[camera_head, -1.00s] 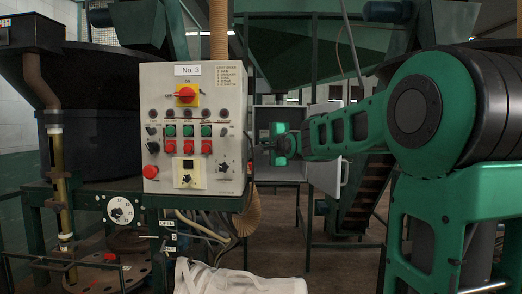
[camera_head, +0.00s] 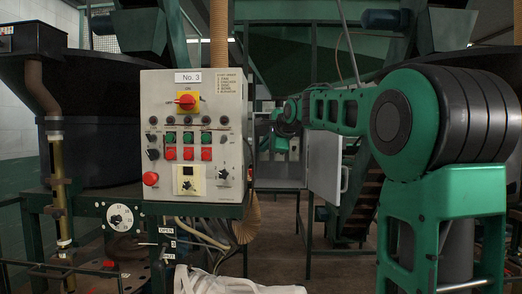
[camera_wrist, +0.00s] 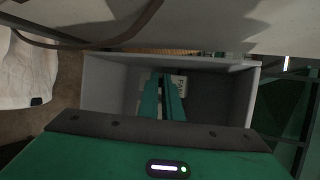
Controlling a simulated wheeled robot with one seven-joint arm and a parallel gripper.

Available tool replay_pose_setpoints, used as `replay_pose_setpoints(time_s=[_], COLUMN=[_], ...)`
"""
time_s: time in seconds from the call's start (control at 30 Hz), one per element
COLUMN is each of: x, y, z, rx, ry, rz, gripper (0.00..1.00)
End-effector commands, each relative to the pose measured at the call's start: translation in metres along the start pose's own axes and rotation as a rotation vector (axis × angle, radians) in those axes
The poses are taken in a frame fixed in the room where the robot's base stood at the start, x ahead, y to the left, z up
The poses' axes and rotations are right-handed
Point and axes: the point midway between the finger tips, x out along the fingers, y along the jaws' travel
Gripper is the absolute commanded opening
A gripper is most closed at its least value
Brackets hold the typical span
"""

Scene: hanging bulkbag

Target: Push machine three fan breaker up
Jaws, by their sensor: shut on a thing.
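My gripper (camera_wrist: 166,82) reaches into an open grey cabinet (camera_wrist: 103,78) in the wrist view. Its two green fingers are close together and shut on a small part at the cabinet's back, by the pale breakers (camera_wrist: 181,87). The fingers hide the gripped part, so I cannot tell which breaker it is or whether its lever is up or down. In the head view the cabinet (camera_head: 280,184) stands behind the control panel marked No. 3 (camera_head: 226,130), with my gripper in its opening.
The cabinet door (camera_head: 324,165) hangs open to the right. The control panel, with its buttons and knobs, stands left of my arm. A white bag (camera_head: 235,283) lies low in front. A pale sack (camera_wrist: 25,70) and a dark cable cross the left of the wrist view.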

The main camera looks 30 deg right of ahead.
Motion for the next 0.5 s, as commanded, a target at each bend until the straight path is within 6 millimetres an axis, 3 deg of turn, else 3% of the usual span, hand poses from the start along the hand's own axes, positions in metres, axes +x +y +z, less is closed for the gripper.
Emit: replay_pose_setpoints(time_s=[0.23, 0.27, 0.3, 0.5], x=[0.0012, 0.0012, 0.0011, 0.0006], y=[0.0008, 0.0008, 0.0008, 0.0005], z=[-0.0021, -0.0021, -0.0020, -0.0010], rx=[0.002, 0.002, 0.002, 0.001], ry=[0.004, 0.004, 0.003, 0.002], rz=[0.001, 0.001, 0.001, 0.000], gripper=[0.00, 0.10, 0.13, 0.13])
